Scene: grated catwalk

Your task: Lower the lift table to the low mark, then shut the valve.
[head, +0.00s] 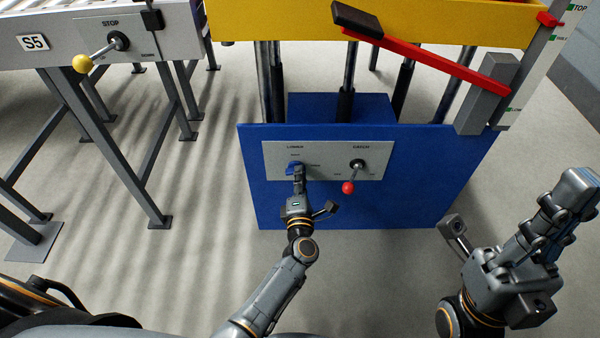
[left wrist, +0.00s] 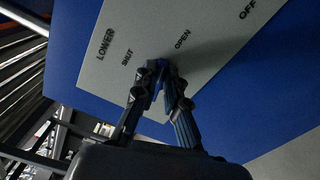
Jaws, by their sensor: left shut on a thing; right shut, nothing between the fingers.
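The lift table has a yellow top (head: 450,24) raised on dark posts above a blue base (head: 400,208). The LOWER valve's blue handle (head: 291,170) is on the base's grey panel; the left wrist view shows the handle (left wrist: 158,82) near the SHUT and OPEN labels. My left gripper (head: 298,174) is shut on this handle and hides part of it, so I cannot tell its exact setting. A red pointer (head: 549,19) sits on the upright scale, between the TOP and middle marks, well above the low mark (head: 515,109). My right gripper (head: 577,187) is shut and empty, right of the base.
A CATCH lever with a red knob (head: 348,187) is close right of my left gripper, knob down. A red bar (head: 430,62) with a black end slants across the table's front to a grey block (head: 487,95). A conveyor (head: 180,35) with a yellow-knobbed STOP lever (head: 83,63) stands left.

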